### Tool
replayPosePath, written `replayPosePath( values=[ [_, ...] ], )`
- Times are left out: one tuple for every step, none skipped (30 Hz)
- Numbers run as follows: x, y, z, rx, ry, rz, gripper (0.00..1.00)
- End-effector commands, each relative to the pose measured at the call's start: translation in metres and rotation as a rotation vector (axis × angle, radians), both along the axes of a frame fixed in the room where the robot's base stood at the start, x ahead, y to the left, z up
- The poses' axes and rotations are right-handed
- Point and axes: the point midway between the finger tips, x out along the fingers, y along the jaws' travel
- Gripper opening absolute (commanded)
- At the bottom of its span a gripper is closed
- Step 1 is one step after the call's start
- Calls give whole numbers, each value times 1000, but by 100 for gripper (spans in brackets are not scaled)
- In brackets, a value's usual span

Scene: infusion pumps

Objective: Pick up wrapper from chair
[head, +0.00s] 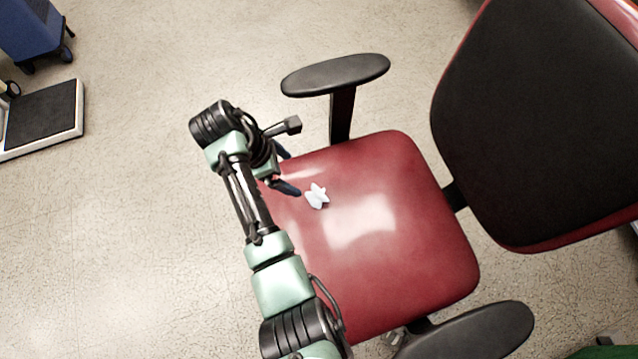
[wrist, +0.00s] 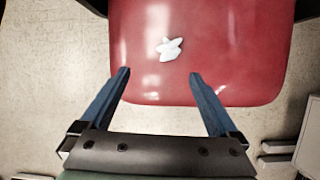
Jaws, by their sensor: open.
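A small crumpled white wrapper (head: 317,196) lies on the red seat of the office chair (head: 420,240), toward the seat's left edge in the head view. My gripper (head: 287,172) is at that edge, just left of the wrapper. In the wrist view the wrapper (wrist: 170,49) lies ahead of my gripper (wrist: 159,74), beyond the fingertips and roughly centred between them. The two blue fingers are spread wide with nothing between them. The chair seat (wrist: 225,60) spans the top of the wrist view.
Two black armrests (head: 335,74) and (head: 468,332) flank the seat, and the black backrest (head: 540,115) rises at the right. A flat scale (head: 42,115) and a blue wheeled unit (head: 30,28) stand at the far left. The floor left of the chair is clear.

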Motion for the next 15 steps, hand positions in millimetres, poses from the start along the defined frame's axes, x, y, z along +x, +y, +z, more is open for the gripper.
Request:
replayPosePath(
  values=[
    [-5,-2,-10,-16,28,13,96],
    [-7,-4,-14,-21,39,17,96],
    [-8,-6,-18,-25,46,20,96],
    [-8,-8,-22,-26,48,21,96],
    [-7,-10,-27,-26,49,21,96],
    [-7,-12,-34,-25,48,20,96],
    [-6,-14,-40,-24,48,20,96],
    [-5,-16,-46,-24,47,20,96],
    [-4,-19,-53,-24,46,20,96],
    [-4,-21,-58,-24,45,19,96],
    [-3,-23,-63,-24,45,20,96],
    [-2,-26,-68,-23,44,19,96],
    [-2,-27,-71,-23,43,18,96],
    [-1,-28,-74,-23,42,19,96],
    [-1,-29,-77,-22,42,19,96]
  ],
)
